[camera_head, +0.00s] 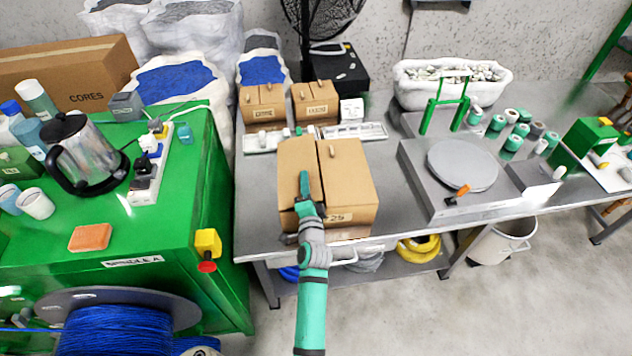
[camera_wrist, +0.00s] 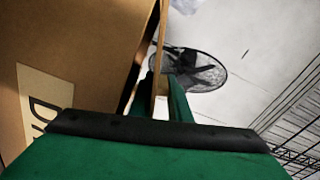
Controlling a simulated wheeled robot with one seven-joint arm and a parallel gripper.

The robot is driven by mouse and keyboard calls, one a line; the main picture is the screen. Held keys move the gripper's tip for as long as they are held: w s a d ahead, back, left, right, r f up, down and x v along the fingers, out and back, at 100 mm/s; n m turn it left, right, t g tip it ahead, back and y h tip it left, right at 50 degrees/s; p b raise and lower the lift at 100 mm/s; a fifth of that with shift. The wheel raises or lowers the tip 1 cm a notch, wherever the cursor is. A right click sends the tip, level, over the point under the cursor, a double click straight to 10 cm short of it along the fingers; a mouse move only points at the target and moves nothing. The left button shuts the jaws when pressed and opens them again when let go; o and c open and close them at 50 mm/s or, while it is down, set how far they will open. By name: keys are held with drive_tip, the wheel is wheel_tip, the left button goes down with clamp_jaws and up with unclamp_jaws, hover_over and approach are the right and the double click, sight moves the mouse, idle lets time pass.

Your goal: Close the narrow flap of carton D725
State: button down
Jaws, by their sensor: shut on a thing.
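The carton (camera_head: 352,190) is a brown box near the front edge of the grey bench. Its label (camera_head: 340,217) is partly hidden by my arm and reads "25" in the head view; a "D" shows on it in the wrist view (camera_wrist: 42,95). A dark gap separates its top panels, and a small knob stands on the right one. My gripper (camera_head: 304,186) is over the carton's left part. In the wrist view a thin cardboard flap (camera_wrist: 157,55) runs down between the fingers (camera_wrist: 165,100), and my gripper is shut on it. The flap's far end is hidden.
Two smaller cartons (camera_head: 264,104) (camera_head: 316,102) and parts trays (camera_head: 355,131) stand behind. A grey platform with a round plate (camera_head: 462,165) is to the right. The green cabinet (camera_head: 140,230) is to the left, with an open gap before the bench. A fan (camera_head: 318,20) stands behind.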

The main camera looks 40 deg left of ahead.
idle(0.3)
drive_tip(key=c, duration=1.7)
unclamp_jaws()
drive_tip(key=shift+w, duration=0.1)
